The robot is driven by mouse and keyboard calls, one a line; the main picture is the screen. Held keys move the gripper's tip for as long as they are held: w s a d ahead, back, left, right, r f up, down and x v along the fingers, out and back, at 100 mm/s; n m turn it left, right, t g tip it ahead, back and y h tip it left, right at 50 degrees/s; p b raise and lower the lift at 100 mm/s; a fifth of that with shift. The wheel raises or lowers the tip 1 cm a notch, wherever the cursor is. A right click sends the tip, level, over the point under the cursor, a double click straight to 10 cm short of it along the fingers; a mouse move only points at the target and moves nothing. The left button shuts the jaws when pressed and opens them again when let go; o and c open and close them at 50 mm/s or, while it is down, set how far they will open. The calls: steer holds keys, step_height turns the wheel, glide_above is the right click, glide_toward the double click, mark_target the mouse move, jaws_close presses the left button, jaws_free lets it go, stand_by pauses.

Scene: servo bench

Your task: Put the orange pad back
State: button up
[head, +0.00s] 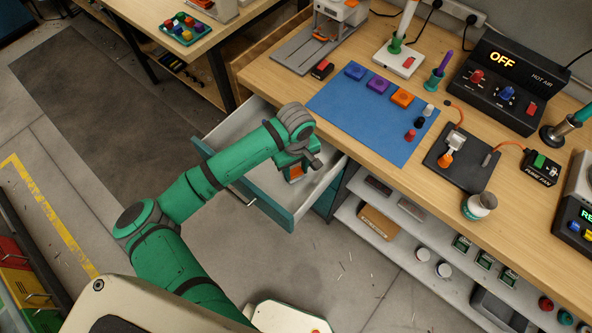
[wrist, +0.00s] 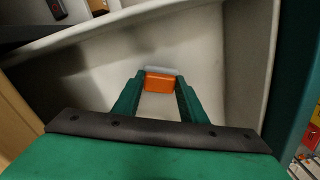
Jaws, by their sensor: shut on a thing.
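An orange pad (wrist: 159,83) with a pale grey strip along its far edge sits between my fingertips in the wrist view. My gripper (wrist: 158,90) is shut on it. In the head view, my gripper (head: 297,168) points down inside the open drawer (head: 245,190), and a bit of orange pad (head: 296,173) shows below it. The drawer is pale inside with a teal front. I cannot tell whether the pad touches the drawer floor.
The wooden bench (head: 345,120) stands behind the drawer. A blue mat (head: 350,115) on it holds blue, purple and orange (head: 402,97) blocks and several small knobs. The drawer walls stand around my gripper. A shelf (head: 400,235) with boxes and jars lies below the bench.

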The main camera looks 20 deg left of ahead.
mark_target(296, 173)
steer(key=shift+f, duration=0.25)
steer(key=o, duration=1.1)
steer(key=shift+s+a+f, duration=0.1)
steer(key=shift+a+f, duration=0.05)
steer(key=shift+a, duration=0.05)
steer(key=shift+d, duration=0.1)
steer(key=shift+r, duration=0.45)
step_height(296, 173, up, 11)
steer(key=shift+r, duration=0.2)
steer(key=shift+d, duration=0.15)
